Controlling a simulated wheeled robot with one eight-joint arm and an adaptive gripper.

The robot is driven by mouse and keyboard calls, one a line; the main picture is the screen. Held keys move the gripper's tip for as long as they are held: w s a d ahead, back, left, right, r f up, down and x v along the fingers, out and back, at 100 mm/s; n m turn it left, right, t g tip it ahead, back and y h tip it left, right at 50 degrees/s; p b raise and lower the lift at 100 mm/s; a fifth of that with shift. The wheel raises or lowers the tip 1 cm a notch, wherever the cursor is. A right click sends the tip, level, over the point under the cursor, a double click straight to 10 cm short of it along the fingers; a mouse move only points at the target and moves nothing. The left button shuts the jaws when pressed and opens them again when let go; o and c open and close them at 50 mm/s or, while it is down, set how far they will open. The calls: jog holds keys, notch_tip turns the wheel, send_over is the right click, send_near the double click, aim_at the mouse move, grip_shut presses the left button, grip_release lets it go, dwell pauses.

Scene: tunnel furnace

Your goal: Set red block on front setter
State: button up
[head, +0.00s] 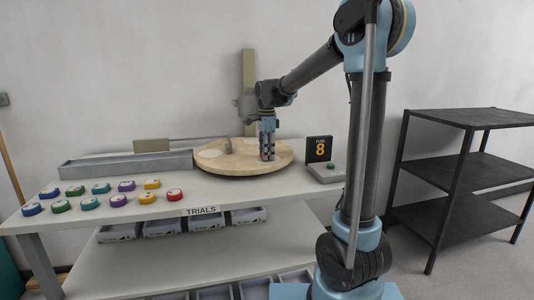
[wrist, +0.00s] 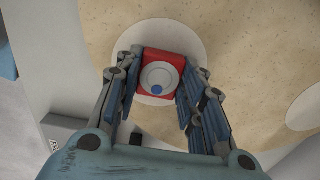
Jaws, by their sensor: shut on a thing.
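My gripper (head: 267,152) is over the round tan turntable (head: 225,168) on the workbench. In the wrist view my gripper (wrist: 158,88) is shut on a red block (wrist: 158,55), one finger on each side. The block's top carries a white disc with a blue dot. The block is within the outline of a pale round setter (wrist: 192,38) on the turntable. I cannot tell whether it touches the setter. A second pale setter (wrist: 304,108) is at the right edge of the wrist view. In the head view the block is mostly hidden by the fingers.
Several coloured pucks (head: 90,188) lie in rows on the bench's left. A grey trough (head: 125,164) stands behind them. A "FUEL 8" display (head: 319,149) and a green button (head: 330,166) are right of the turntable. An upright post (head: 249,75) stands behind it.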

jog(key=shift+f, duration=0.1)
jog(key=o, duration=1.2)
notch_tip(320, 180, up, 12)
jog(key=s+d+f+n, duration=0.3)
jog(key=s+d, duration=0.3)
jog(key=d, duration=0.1)
jog(key=s+d+f+n, duration=0.4)
jog(key=s+d+f, duration=0.1)
jog(key=s+f, duration=0.2)
jog(key=s+d+f+n+t, duration=0.1)
jog(key=s+d+f+n, duration=0.3)
jog(key=s+f, duration=0.4)
jog(key=s+d+f+n+t, duration=0.1)
jog(key=s+d+f+n, duration=0.3)
jog(key=s+f, duration=0.3)
jog(key=shift+s+d+f, duration=0.1)
jog(key=shift+s+d, duration=0.2)
jog(key=shift+s, duration=0.3)
jog(key=shift+s+d+f, duration=0.15)
jog(key=shift+s+d, duration=0.1)
jog(key=shift+s, duration=0.35)
jog(key=shift+s+d+f, duration=0.1)
jog(key=shift+s+d, duration=0.2)
jog(key=shift+s, duration=0.3)
